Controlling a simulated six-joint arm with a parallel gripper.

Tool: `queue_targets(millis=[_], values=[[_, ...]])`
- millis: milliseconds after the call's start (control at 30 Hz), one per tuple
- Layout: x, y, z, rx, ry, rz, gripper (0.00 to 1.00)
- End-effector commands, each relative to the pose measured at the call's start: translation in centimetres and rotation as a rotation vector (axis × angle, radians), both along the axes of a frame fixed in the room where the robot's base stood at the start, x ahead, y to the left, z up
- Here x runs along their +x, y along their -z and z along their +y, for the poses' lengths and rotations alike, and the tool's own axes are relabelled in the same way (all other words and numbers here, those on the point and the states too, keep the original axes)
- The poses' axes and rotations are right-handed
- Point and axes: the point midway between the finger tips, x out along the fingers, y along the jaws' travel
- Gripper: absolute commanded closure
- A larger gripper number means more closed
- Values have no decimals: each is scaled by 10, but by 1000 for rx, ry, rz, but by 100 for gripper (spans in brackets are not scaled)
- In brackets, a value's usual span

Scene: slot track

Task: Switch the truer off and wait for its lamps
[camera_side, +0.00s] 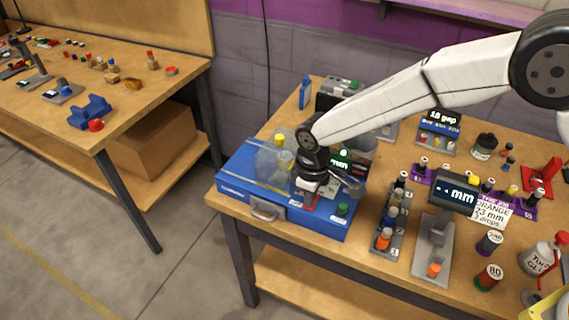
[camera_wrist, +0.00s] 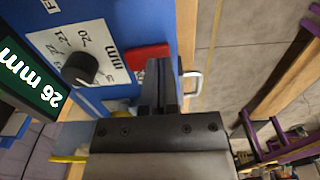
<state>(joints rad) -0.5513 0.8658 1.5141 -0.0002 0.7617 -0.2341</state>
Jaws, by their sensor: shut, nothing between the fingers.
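The truer is a blue box (camera_side: 262,202) on the near left corner of the right bench, with a clear dome (camera_side: 270,160) on top. In the wrist view its blue top (camera_wrist: 97,12) carries a black dial knob (camera_wrist: 80,68), a red switch piece (camera_wrist: 150,56) and a screen (camera_wrist: 30,75) reading 26 mm. My gripper (camera_side: 312,190) is shut and empty, low over the front of the truer. Its fingertips (camera_wrist: 160,68) are right beside the red piece; I cannot tell whether they touch. A green button (camera_side: 342,209) sits at the right.
A rack of coloured pegs (camera_side: 390,215) and a grey gauge stand (camera_side: 434,250) with a mm display stand to the right. Several small bottles and purple holders fill the bench beyond. Another bench (camera_side: 140,105) stands at the left across a floor gap.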

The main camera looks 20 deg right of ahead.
Motion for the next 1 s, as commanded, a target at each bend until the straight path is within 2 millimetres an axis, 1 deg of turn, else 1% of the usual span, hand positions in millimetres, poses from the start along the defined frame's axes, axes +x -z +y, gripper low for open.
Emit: queue_targets(millis=[1000], values=[[0,-57,0,1,0,-1,100]])
